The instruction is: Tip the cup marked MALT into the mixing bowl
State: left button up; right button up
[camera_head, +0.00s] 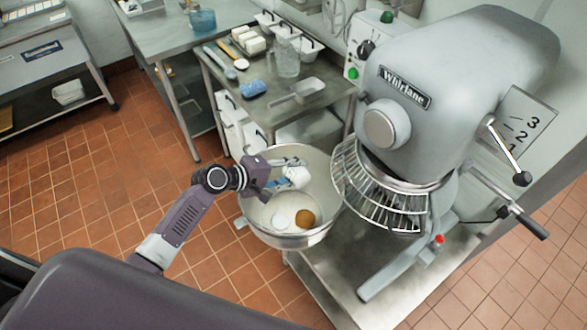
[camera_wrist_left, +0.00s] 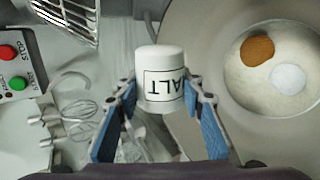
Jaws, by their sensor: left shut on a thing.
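The bowl (camera_wrist_left: 215,85) fills the right of that view. Inside lie pale powder, a brown heap (camera_head: 304,217) and a white heap (camera_head: 280,220). My right gripper does not show.
The grey Whirlane mixer (camera_head: 460,75) stands to the right, its wire guard (camera_head: 375,195) close beside the bowl. Tiled floor (camera_head: 90,200) is clear at left.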

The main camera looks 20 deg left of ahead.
pick_arm(q)
jog(key=shift+s+d+r+m+t+y+p, duration=0.2)
jog(key=shift+m+t+y+p, duration=0.1)
jog(key=shift+m, duration=0.2)
jog(key=shift+s+d+f+m, duration=0.1)
jog(key=shift+f+m, duration=0.1)
jog(key=shift+m, duration=0.1)
jog(key=shift+s+d+f+m+t+y, duration=0.15)
jog(key=shift+m+t+y, duration=0.15)
jog(key=shift+t+y, duration=0.15)
jog(key=m, duration=0.1)
jog(key=t+y, duration=0.1)
jog(key=m+y, duration=0.1)
jog(key=shift+s+d+f+m+t, duration=0.2)
jog(key=shift+d+f+m+t, duration=0.1)
jog(key=shift+f+t, duration=0.1)
jog(key=shift+s+f+m+t+b, duration=0.1)
jog(key=shift+m+t+b, duration=0.3)
jog(key=shift+m+t, duration=0.1)
jog(key=shift+y, duration=0.25)
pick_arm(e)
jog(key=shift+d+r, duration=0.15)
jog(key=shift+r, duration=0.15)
